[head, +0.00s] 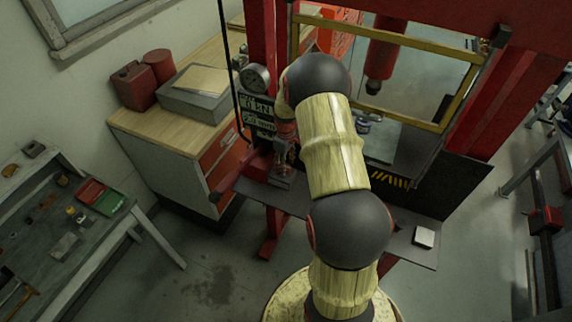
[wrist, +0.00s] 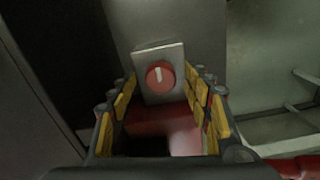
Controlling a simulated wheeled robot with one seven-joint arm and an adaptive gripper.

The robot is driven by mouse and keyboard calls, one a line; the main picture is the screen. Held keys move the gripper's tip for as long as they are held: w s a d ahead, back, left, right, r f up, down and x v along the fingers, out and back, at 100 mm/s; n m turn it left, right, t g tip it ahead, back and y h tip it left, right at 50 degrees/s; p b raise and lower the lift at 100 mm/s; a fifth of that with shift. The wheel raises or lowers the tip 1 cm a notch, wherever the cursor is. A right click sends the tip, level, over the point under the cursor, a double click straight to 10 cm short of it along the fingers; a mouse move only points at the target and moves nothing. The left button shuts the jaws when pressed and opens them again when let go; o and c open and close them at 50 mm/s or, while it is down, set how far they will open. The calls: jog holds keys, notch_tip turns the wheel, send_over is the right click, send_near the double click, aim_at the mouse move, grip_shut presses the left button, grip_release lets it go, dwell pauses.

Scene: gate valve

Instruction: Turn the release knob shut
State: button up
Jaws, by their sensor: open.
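The release knob (wrist: 160,76) is a round red knob with a pale pointer mark that stands about upright. It sits on a light metal plate (wrist: 144,58) in the wrist view. My gripper (wrist: 160,92) is open, with its yellow-padded fingers to the left and right of the knob. I cannot tell whether the fingertips touch the knob or the plate. In the head view my arm hides most of the gripper's area, and I cannot make out the knob there.
A red press frame (head: 263,50) with a yellow-edged guard (head: 400,112) stands around my arm. A pressure gauge (head: 255,78) and a digital display (head: 258,108) are left of my arm. A wooden-topped cabinet (head: 135,122) and a workbench (head: 105,232) stand further left. Open floor (head: 215,275) lies between.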

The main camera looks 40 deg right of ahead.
jog(key=shift+f, duration=0.2)
jog(key=shift+c, duration=0.8)
jog(key=c, duration=1)
